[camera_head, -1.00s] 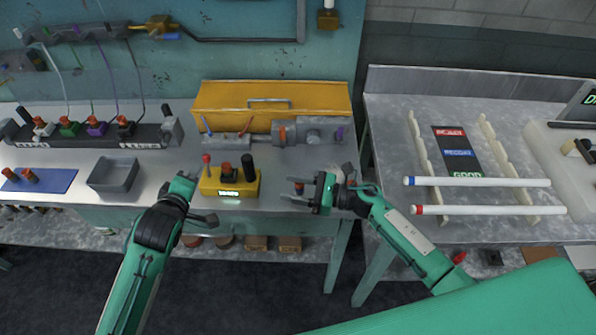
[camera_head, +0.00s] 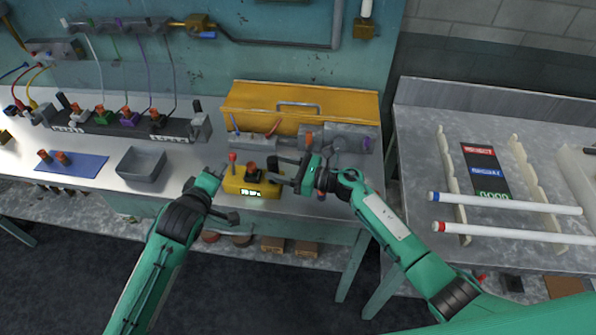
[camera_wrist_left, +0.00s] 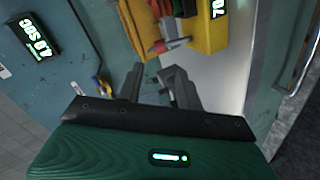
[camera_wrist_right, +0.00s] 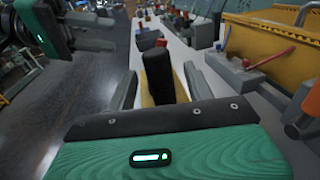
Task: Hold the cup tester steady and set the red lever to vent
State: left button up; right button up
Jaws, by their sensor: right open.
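The cup tester (camera_head: 240,186) is a small yellow box with a lit display, near the bench's front edge. Its red lever (camera_head: 232,158) has a red knob and stands up at the box's left end. An orange-topped black part stands in the middle. My right gripper (camera_head: 280,172) is open at the tester's right end. In the right wrist view, the tester's black post (camera_wrist_right: 158,72) stands between its spread fingers; I see no clear contact. My left gripper (camera_head: 223,196) is open and empty at the tester's front left. Part of the yellow box (camera_wrist_left: 206,30) shows beyond its fingers.
A yellow toolbox (camera_head: 340,107) and a grey fixture (camera_head: 345,138) with a small red lever stand behind the tester. A grey bin (camera_head: 142,164) and a blue mat (camera_head: 85,168) lie to the left. Two white tubes (camera_head: 505,203) rest on racks at the right.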

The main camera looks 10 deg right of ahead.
jog(key=shift+x, duration=1.15)
grip_shut()
pick_arm(q)
jog(key=shift+w+f, duration=0.1)
jog(key=c, duration=0.6)
jog(key=shift+w+a+f, duration=0.15)
jog(key=shift+a+f, duration=0.05)
grip_shut()
jog(key=w+a+n+g+h, duration=0.1)
jog(key=w+a+g+h, duration=0.2)
jog(key=w+a+h, duration=0.2)
jog(key=shift+w+a+f+n+g+h, duration=0.35)
jog(key=shift+w+a, duration=0.8)
jog(key=shift+a, duration=0.4)
